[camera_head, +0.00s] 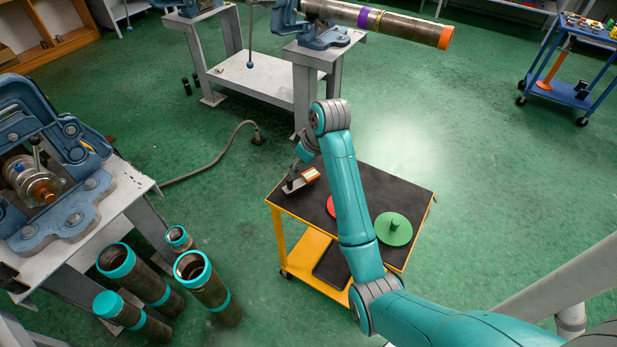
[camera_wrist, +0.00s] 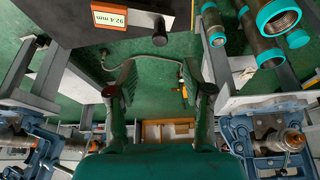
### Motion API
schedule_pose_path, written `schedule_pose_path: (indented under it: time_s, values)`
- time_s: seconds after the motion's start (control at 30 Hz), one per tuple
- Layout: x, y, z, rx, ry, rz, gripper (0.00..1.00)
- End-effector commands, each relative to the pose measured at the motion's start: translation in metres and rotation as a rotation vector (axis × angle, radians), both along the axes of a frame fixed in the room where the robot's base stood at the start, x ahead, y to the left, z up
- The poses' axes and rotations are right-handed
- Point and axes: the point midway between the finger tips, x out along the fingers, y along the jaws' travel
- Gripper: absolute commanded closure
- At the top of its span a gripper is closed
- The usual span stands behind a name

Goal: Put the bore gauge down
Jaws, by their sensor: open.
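The bore gauge (camera_head: 311,175) lies on the black top of the yellow cart (camera_head: 375,190), near its far left corner. Its orange-framed display (camera_wrist: 109,18) shows at the upper left of the wrist view and reads 92.4 mm. A dark knob (camera_wrist: 160,33) stands beside the display; I cannot tell whether it is part of the gauge. My gripper (camera_head: 300,160) is close to the gauge in the head view. In the wrist view my gripper (camera_wrist: 160,92) has its two fingers wide apart, with nothing between them but the floor behind. My arm hides part of the cart top.
A red disc (camera_head: 331,206) and a green disc with a handle (camera_head: 393,230) are on the cart top. Several teal-ringed pipes (camera_head: 204,280) stand at lower left by a vise bench (camera_head: 120,200). Another bench (camera_head: 260,85) holds a long pipe (camera_head: 400,25). Open floor lies right of the cart.

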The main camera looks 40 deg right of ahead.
Motion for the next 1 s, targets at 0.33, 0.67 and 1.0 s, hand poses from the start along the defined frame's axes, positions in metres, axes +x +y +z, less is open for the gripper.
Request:
schedule_pose_path:
  time_s: [0.33, 0.67, 1.0]
  values:
    - [0.005, 0.002, 0.008, 0.000, 0.000, 0.000, 0.49]
    - [-0.021, 0.032, -0.056, 0.001, -0.067, -0.048, 0.49]
    - [-0.094, 0.084, -0.139, -0.008, -0.233, -0.138, 0.49]
